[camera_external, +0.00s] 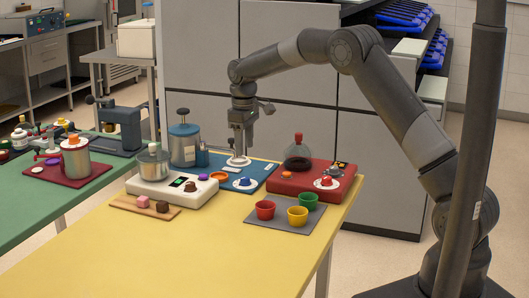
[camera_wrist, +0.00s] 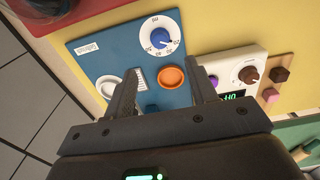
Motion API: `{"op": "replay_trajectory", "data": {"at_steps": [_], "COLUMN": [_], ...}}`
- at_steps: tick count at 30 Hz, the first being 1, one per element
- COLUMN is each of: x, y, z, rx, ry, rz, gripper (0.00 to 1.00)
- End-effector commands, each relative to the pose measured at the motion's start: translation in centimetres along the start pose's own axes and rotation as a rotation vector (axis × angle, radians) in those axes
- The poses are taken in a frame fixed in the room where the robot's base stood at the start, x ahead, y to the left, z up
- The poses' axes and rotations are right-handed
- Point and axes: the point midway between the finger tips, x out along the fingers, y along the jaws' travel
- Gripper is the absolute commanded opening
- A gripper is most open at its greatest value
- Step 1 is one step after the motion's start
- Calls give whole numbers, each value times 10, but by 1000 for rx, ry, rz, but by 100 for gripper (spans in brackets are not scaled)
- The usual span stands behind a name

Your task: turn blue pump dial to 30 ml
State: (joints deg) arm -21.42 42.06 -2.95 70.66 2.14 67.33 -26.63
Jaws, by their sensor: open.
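The blue pump board (camera_external: 262,171) lies on the yellow table. Its dial (camera_external: 244,182) is a white disc with a blue knob. In the wrist view the dial (camera_wrist: 160,36) sits near the top, with dark scale marks around the knob; the numbers and the setting are too small to read surely. An orange round button (camera_wrist: 171,78) and a white round part (camera_wrist: 108,86) are on the same board. My gripper (camera_external: 239,154) points down above the back of this board, apart from the dial. In the wrist view my gripper (camera_wrist: 163,88) is open, with nothing between its fingers.
A red board (camera_external: 325,188) with a dark flask stands right of the blue board. A white unit (camera_external: 170,191) with a brown knob is on the left. Several coloured cups stand on a grey mat (camera_external: 283,219) in front. The front of the yellow table (camera_external: 190,255) is clear.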

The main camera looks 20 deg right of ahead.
Motion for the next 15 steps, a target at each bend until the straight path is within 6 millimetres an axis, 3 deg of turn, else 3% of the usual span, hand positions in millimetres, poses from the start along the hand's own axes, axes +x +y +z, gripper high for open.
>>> {"op": "replay_trajectory", "data": {"at_steps": [9,15], "x": [60,88], "y": [-1,0], "z": [1,1], "rx": [-1,0], "ry": [-4,-3], "rz": [-2,-1], "gripper": [52,52]}}
